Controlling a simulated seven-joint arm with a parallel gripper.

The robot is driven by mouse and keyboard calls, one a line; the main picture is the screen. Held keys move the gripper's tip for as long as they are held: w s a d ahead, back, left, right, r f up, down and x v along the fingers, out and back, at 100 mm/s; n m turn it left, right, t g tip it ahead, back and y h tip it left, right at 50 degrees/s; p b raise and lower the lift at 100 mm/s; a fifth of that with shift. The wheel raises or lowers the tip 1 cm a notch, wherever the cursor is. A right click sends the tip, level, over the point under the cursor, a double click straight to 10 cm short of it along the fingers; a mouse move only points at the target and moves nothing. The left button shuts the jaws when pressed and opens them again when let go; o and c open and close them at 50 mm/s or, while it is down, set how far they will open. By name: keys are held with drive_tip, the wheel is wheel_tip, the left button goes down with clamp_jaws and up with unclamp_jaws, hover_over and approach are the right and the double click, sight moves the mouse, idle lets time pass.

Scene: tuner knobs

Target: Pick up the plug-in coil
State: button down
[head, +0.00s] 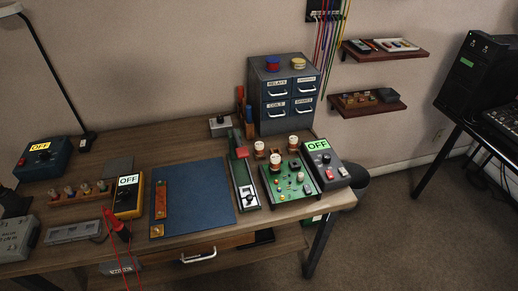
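Several small cylinders with pale tops and brown bodies stand around the green circuit board (284,189) at the right of the bench. My gripper is not in view.
A grey drawer cabinet (283,96) stands behind the cylinders. A meter reading OFF (325,165) is right of the board, and a slim device (244,184) is left of it. The blue mat (200,192) is mostly clear. A yellow meter (128,196) with red leads sits left.

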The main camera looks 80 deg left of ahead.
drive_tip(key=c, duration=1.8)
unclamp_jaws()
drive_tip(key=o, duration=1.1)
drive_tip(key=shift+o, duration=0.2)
